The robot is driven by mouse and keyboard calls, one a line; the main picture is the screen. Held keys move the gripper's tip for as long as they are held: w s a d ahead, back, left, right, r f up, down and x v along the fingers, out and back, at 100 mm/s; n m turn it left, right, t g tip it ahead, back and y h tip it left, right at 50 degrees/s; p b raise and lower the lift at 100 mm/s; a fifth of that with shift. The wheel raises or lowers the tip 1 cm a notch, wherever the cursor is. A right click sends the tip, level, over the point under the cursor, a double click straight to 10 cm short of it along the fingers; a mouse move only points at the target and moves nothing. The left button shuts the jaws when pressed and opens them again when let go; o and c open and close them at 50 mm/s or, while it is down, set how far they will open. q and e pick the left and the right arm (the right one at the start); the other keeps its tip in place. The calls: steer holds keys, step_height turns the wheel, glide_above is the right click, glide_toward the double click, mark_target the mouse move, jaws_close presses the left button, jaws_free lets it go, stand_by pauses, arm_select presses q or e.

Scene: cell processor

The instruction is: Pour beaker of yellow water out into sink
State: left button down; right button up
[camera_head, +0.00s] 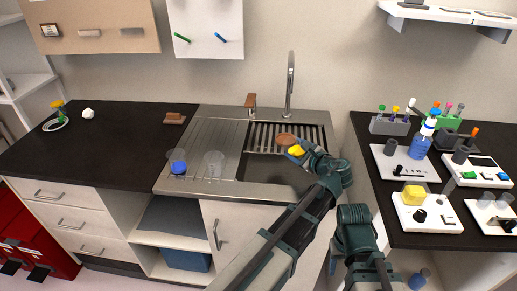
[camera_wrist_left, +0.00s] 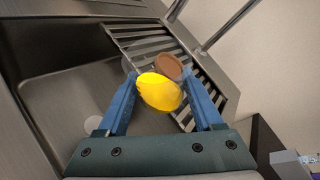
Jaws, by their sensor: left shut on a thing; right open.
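The beaker with yellow water (camera_head: 296,151) is held over the sink (camera_head: 262,172) in the head view. Its clear walls barely show, so its tilt is hard to judge. In the left wrist view the yellow water (camera_wrist_left: 158,92) is a bright patch between the blue fingers of my left gripper (camera_wrist_left: 163,90), which is shut on the beaker. The sink basin (camera_wrist_left: 60,100) lies below and to the left there. No falling stream shows. My right gripper (camera_head: 355,213) is low in the head view, right of the left arm, away from the beaker; its fingers are hard to make out.
A slatted rack (camera_head: 310,134) with a brown round piece (camera_head: 287,139) lies at the sink's back, near the faucet (camera_head: 290,85). A beaker with blue liquid (camera_head: 179,166) and a clear beaker (camera_head: 214,162) stand on the drainboard. Lab devices (camera_head: 405,165) fill the right bench.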

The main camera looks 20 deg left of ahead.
stand_by(0.3)
arm_select(q)
steer(key=shift+f+n+t+b, duration=0.15)
steer(key=shift+n+t+b, duration=0.15)
steer(key=shift+n+b, duration=0.2)
steer(key=shift+w+n+t, duration=0.1)
steer(key=shift+n+t, duration=0.2)
steer(key=shift+d+n+b, duration=0.1)
steer(key=shift+n+b, duration=0.4)
steer(key=shift+t+b, duration=0.3)
steer(key=shift+t, duration=0.1)
steer(key=shift+n, duration=0.4)
